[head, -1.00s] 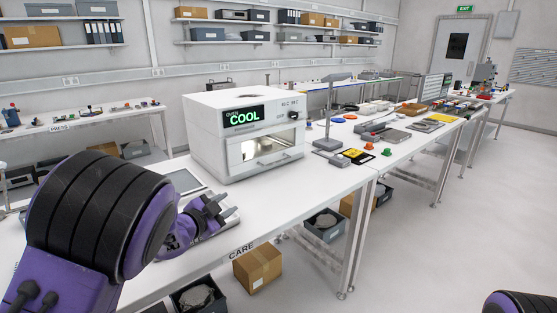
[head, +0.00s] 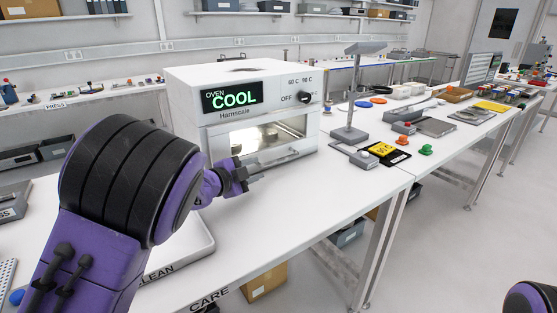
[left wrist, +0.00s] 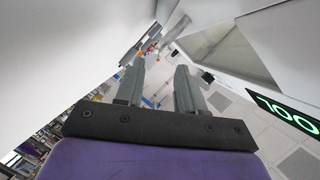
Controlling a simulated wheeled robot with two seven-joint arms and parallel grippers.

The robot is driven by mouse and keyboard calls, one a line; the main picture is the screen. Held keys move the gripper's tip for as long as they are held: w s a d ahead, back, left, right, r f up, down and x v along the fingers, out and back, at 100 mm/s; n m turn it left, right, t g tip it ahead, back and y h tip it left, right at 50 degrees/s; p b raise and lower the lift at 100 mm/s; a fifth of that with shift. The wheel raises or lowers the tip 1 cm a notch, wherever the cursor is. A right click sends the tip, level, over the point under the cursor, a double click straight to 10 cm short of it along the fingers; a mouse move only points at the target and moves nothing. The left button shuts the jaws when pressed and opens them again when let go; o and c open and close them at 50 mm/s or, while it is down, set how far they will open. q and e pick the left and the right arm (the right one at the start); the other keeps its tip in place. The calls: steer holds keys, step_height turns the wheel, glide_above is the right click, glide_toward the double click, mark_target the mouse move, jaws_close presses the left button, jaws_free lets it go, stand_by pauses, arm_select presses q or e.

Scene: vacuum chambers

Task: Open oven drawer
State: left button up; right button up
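The white oven (head: 185,90) stands on the bench, its display reading COOL. Its front has a lit window (head: 240,140) with round things inside and a drawer handle (head: 283,158) along the lower edge. The drawer looks shut. My left gripper (head: 258,172) is in front of the lower left part of the oven front, by the handle's left end. In the left wrist view its two grey fingers (left wrist: 160,68) are apart with nothing seen gripped between them. The oven's front and display (left wrist: 290,114) show at right there. I cannot tell whether the fingers touch the handle. My right gripper is out of view.
A pale tray (head: 190,245) lies on the bench (head: 290,215) below my left arm. A grey stand (head: 348,130), a yellow-labelled item (head: 382,149) and coloured buttons (head: 426,149) are right of the oven. The bench in front of the oven is mostly clear.

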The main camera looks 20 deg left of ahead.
mark_target(271, 163)
arm_select(q)
steer(key=p+x, duration=0.1)
steer(key=x, duration=0.9)
steer(key=shift+d+p, duration=0.1)
steer(key=shift+p, duration=0.25)
jaws_close()
